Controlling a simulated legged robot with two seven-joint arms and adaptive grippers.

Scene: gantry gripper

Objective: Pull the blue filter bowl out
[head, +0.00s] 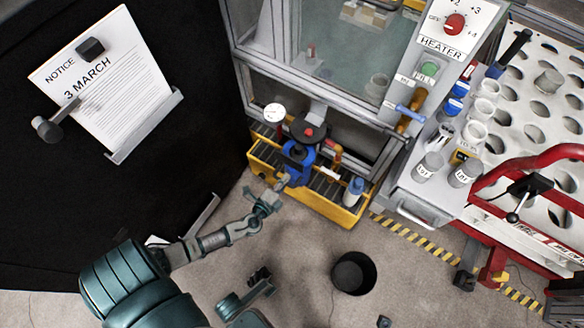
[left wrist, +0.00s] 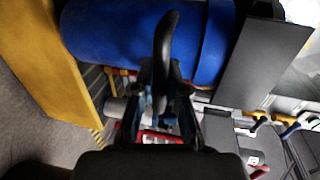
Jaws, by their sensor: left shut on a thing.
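The blue filter bowl (head: 297,160) sits under a dark head with a red knob, above the yellow tray at the machine's foot. In the left wrist view the bowl (left wrist: 125,30) is a large blue cylinder across the top, with a black curved piece in front of it. My left gripper (head: 277,187) reaches the bowl's lower left side and is shut on it. In the left wrist view its fingers (left wrist: 162,100) meet near the black piece. The exact contact is partly hidden. My right gripper (head: 260,276) is low over the floor, away from the bowl; its fingers are too small to judge.
A yellow tray (head: 335,208) surrounds the foot of the filter, with a blue-capped bottle (head: 353,190) at its right. A black bin (head: 353,272) stands on the floor. A red-framed cart (head: 490,190) is at right. Floor between tray and bin is clear.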

